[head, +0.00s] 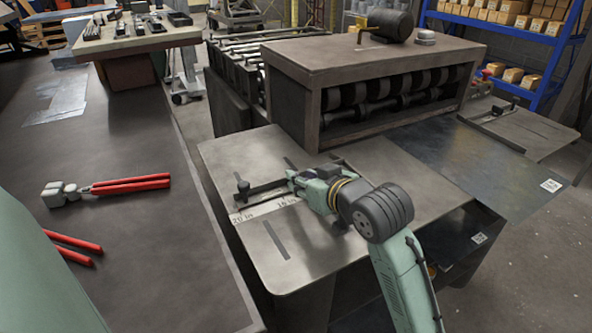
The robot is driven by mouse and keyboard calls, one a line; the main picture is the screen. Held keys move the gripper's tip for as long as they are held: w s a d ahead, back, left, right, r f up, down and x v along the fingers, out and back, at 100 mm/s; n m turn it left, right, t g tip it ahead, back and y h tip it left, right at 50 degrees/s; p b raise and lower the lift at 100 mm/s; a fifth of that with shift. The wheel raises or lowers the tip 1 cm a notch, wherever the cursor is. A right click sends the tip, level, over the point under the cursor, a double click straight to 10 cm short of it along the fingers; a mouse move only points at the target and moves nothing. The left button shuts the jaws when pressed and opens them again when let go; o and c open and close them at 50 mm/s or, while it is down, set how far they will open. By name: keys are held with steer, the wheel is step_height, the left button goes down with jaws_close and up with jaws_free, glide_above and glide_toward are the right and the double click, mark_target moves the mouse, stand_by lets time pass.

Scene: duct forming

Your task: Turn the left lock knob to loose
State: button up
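A small black knob (243,185), the left lock knob, stands upright at the left end of a dark guide bar (264,187) on the grey machine table (250,150). Printed size marks, "20 in" and "16 in", lie just in front of the bar. My gripper (293,180) is low over the table by the bar, to the right of the knob and apart from it in the picture. My arm comes in from the lower right. The fingertips are small and partly hidden by the wrist, so I cannot see whether they are open. The knob's lock position is too small to read.
The roller machine (365,50) with its wooden-brown housing stands right behind the table. A dark sheet (480,165) lies to the right. A workbench (120,230) on the left holds red-handled tools (125,185). A blue shelf (500,30) stands at the back.

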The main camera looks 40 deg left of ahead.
steer(key=shift+p+x, duration=0.35)
steer(key=shift+x, duration=1.65)
steer(key=shift+c, duration=0.4)
jaws_close()
